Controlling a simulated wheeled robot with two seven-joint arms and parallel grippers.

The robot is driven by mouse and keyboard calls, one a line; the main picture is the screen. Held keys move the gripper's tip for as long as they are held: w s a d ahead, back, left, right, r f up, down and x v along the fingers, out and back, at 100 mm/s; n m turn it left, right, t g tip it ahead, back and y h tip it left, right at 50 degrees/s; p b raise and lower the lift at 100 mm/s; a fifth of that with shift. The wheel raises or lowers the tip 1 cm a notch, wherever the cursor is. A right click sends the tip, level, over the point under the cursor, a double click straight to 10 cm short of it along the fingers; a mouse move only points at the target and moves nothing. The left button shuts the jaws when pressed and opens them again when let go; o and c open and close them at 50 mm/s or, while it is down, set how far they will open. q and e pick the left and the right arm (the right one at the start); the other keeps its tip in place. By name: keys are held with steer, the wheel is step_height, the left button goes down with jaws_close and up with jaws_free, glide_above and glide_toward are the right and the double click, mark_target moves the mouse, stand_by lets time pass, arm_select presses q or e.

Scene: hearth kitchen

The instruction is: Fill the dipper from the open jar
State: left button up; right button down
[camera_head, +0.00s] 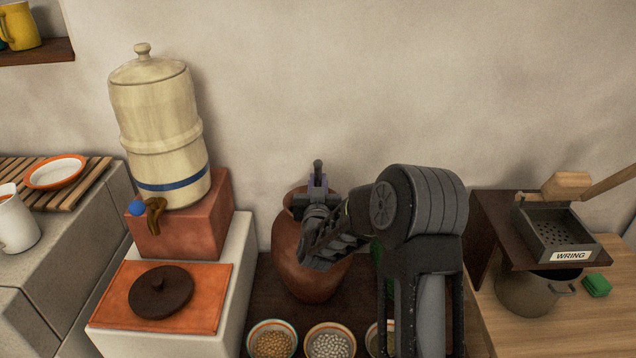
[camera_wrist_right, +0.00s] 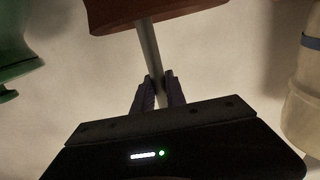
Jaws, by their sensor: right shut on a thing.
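The open jar (camera_head: 305,255) is a reddish-brown clay jar standing by the wall in the middle of the head view. My right gripper (camera_head: 317,190) is over its mouth, shut on the thin grey handle of the dipper (camera_head: 318,166). In the right wrist view the dipper's handle (camera_wrist_right: 150,45) runs between the fingertips (camera_wrist_right: 158,92) to the jar's brown rim (camera_wrist_right: 150,12). The dipper's bowl is hidden, apparently inside the jar; whether it holds anything cannot be seen. My left gripper is not in view.
A cream dispenser (camera_head: 155,120) with a tap stands left on a red block (camera_head: 190,235). A dark lid (camera_head: 161,292) lies on an orange tile (camera_head: 112,305). Bowls of beads (camera_head: 271,343) stand in front of the jar. A wringing box (camera_head: 555,235) and pot (camera_head: 535,296) are right.

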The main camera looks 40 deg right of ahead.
steer(key=shift+f+b, duration=1.65)
steer(key=shift+f, duration=0.45)
steer(key=shift+f+b, duration=0.45)
steer(key=shift+b, duration=0.25)
steer(key=shift+r, duration=0.1)
steer(key=shift+r+p, duration=6.5)
steer(key=shift+r, duration=3.65)
